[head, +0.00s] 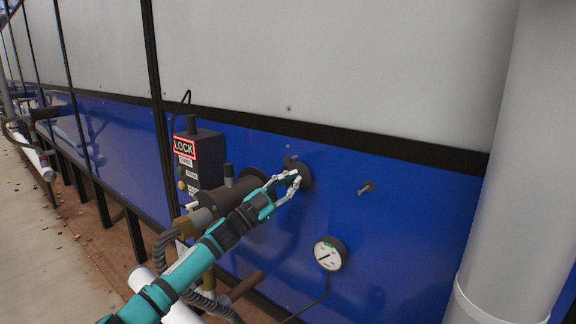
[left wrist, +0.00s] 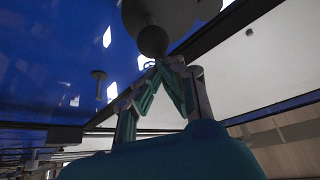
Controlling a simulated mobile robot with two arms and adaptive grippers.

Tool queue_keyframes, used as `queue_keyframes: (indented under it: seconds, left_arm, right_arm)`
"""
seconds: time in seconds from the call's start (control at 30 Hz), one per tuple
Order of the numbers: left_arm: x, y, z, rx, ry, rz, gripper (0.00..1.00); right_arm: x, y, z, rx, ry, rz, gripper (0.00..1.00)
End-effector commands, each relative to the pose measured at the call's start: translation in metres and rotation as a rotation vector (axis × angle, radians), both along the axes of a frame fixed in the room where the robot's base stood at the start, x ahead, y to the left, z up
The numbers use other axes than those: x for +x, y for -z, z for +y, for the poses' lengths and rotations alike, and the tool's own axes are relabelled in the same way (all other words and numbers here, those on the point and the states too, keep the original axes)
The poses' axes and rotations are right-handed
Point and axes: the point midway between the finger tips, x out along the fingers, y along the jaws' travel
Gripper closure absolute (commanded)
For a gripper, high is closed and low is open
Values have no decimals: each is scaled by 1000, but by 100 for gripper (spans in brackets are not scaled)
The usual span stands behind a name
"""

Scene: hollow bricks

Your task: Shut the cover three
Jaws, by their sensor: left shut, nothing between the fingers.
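A dark round cover (head: 306,175) is on the blue wall panel, partly hidden behind my left gripper (head: 291,183). No number shows on it, so I cannot tell for sure that it is cover three. In the left wrist view the dark disc (left wrist: 185,14) has a round knob (left wrist: 153,42) sticking out towards the camera. My left gripper (left wrist: 164,66) is shut and empty, with its fingertips close to the knob. I cannot tell whether they touch it, or whether the cover is fully flush. My right gripper is not in view.
A lock box (head: 205,158) with a red sign stands left of the cover, beside a dark pipe fitting (head: 232,190). A round gauge (head: 330,254) is below right, and a small peg (head: 367,187) is to the right. A thick grey column (head: 515,170) stands at far right.

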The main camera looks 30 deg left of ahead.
Motion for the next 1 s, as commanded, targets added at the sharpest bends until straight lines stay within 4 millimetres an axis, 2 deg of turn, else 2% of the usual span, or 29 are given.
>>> queue_keyframes:
  seconds: [0.2,0.6,1.0]
  left_arm:
    - [1,15,8,210,-3,-16,100]
    - [2,32,23,569,-2,-44,100]
    - [3,40,35,791,-1,-62,100]
  right_arm:
    - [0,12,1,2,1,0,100]
    - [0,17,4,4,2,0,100]
    - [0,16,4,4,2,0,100]
